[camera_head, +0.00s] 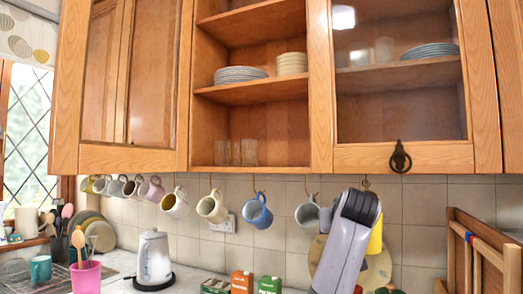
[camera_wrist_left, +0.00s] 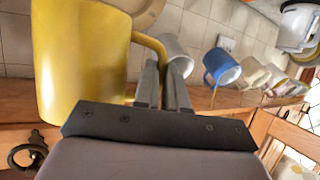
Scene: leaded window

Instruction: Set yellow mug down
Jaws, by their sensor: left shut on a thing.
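The yellow mug (camera_wrist_left: 85,65) fills the left of the left wrist view, its handle running to the fingers of my left gripper (camera_wrist_left: 163,85). That gripper is shut on the handle. In the head view, the yellow mug (camera_head: 376,238) shows only as a strip at the right of my left gripper (camera_head: 358,208), which hides most of it. The mug is in the air below the cabinet, in front of the tiled wall. The fingertips are hidden in the head view. My right gripper is in neither view.
Several mugs hang on hooks under the cabinet, including a blue mug (camera_head: 257,211) and a grey-white mug (camera_head: 308,214) close to my gripper. Below are a kettle (camera_head: 154,258), a pink pot (camera_head: 86,277) and cartons (camera_head: 242,283). A wooden rack (camera_head: 475,250) stands at right.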

